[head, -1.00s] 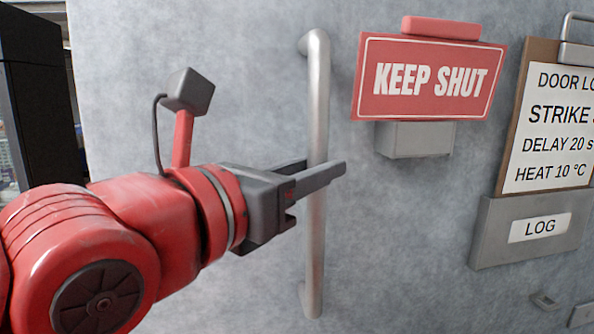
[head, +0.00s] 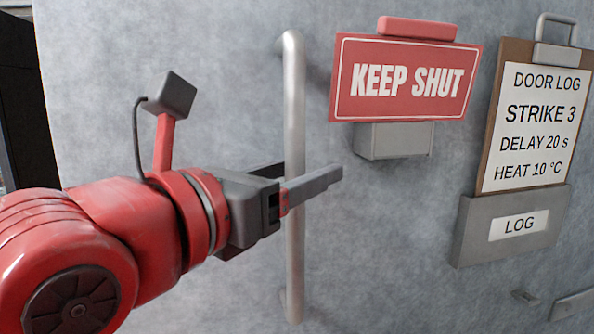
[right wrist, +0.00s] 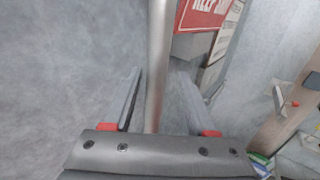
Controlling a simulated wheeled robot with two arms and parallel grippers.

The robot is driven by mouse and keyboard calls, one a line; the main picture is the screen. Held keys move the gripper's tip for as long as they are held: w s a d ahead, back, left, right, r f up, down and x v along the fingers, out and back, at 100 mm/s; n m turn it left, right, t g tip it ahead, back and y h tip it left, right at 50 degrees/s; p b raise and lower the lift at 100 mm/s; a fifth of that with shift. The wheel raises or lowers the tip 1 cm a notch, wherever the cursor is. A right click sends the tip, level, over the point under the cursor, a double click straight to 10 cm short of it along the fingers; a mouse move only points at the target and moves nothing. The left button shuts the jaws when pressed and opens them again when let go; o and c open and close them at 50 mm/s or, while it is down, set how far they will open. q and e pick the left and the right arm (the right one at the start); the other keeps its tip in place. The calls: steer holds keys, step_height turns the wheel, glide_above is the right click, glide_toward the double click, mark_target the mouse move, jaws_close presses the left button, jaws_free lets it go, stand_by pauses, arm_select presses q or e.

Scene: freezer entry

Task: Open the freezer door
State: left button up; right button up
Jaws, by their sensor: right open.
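The freezer door (head: 230,60) is a large mottled grey panel that looks shut. Its handle (head: 293,110) is a long upright metal bar on the door. My right gripper (head: 312,172), on the red arm, is open around the middle of the bar. One finger passes in front of the bar and the other goes behind it, its tip hidden. In the right wrist view the handle (right wrist: 158,60) runs between the two spread fingers of my right gripper (right wrist: 160,92), with gaps visible on both sides. My left gripper is not in view.
A red KEEP SHUT sign (head: 405,80) on a grey block is right of the handle. Further right hang a door log clipboard (head: 483,120) and a grey LOG box (head: 462,230). A dark upright thing (head: 22,110) stands beyond the door's left edge.

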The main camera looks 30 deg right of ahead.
steer(key=shift+a, duration=0.25)
steer(key=shift+s+a+b, duration=0.1)
steer(key=shift+a+b, duration=0.2)
steer(key=shift+a, duration=0.2)
steer(key=b+v, duration=0.2)
steer(key=v, duration=1.4)
steer(key=shift+s, duration=0.15)
steer(key=shift+a, duration=0.1)
